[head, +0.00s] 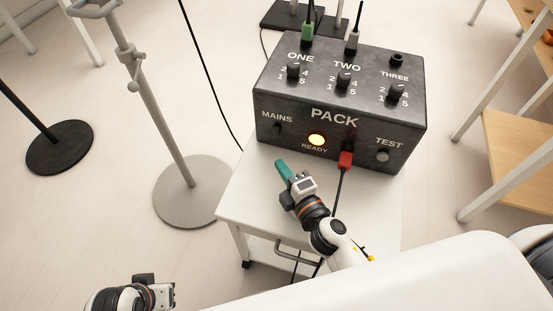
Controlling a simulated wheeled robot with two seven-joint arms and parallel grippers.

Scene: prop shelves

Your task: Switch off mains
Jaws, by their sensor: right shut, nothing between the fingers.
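The dark grey power pack (335,104) stands on a white trolley. Its MAINS switch (278,130) is a small dark part under the MAINS label at the left of the front face; its position is too small to tell. The READY lamp (316,140) glows yellow. My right gripper (283,170), with teal fingers, is shut and empty. It is in front of the pack, below the MAINS switch in the picture and apart from it. My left gripper (154,289) is at the bottom left, away from the pack; its fingers do not show clearly.
A red plug (345,160) with a hanging cable sits in the pack's front, right of my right gripper. Green (307,31) and grey (352,40) plugs stand on top. The trolley top (247,188) has free room at left. A stand (190,190) is left of it.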

